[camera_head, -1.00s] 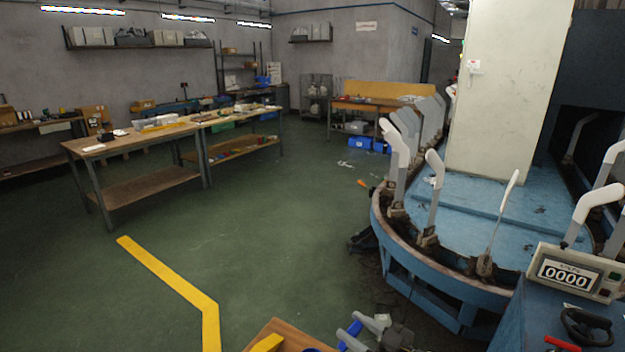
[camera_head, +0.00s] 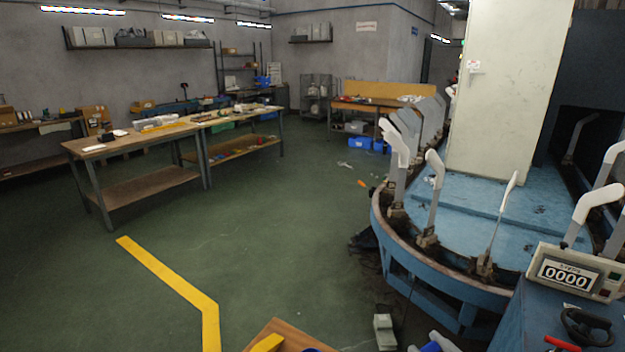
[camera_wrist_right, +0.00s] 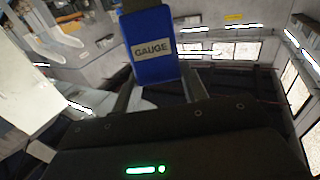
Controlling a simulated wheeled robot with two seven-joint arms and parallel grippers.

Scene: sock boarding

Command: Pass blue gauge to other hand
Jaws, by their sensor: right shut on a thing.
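The blue gauge (camera_wrist_right: 152,46) is a flat blue block with a white "GAUGE" label, large in the right wrist view. My right gripper (camera_wrist_right: 160,90) is shut on it, with a grey finger at each side of its lower end. In the head view only the top of my right gripper (camera_head: 434,344) shows at the bottom edge, with a bit of blue gauge (camera_head: 430,347) between grey fingers. The rest is cut off by the frame. My left gripper is not in view.
The blue round boarding machine (camera_head: 445,285) with upright white forms stands at the right. A counter box (camera_head: 575,272) reading 0000 sits at its near side. A wooden surface edge (camera_head: 290,332) shows at the bottom. A small grey box (camera_head: 384,332) is beside my gripper. Green floor is open at left.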

